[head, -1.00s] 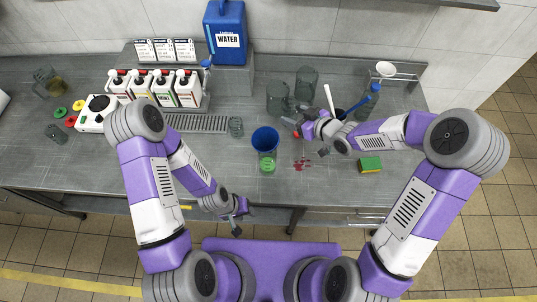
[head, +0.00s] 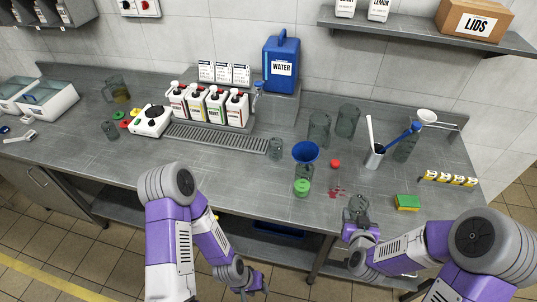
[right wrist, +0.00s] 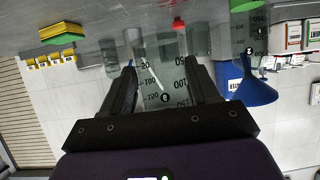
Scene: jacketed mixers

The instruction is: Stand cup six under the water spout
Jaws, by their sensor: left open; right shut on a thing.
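My right gripper (head: 362,228) is shut on a clear graduated cup (head: 357,208), held over the front of the counter. In the right wrist view the cup (right wrist: 168,75) is between the two fingers; that view is upside down, and I cannot surely read its round number mark. The water spout (head: 258,88) is on the blue water container (head: 281,62), at the back, left of the held cup. My left gripper (head: 250,284) is open and empty, low in front of the counter.
A cup with a blue funnel (head: 305,151) in its mouth and a green thing (head: 302,187) at its foot stands left of the held cup. Two tall clear jugs (head: 347,121), a red item (head: 335,163), a utensil pot (head: 374,158) and a sponge (head: 407,202) are nearby. A red spill (head: 336,191) marks the counter.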

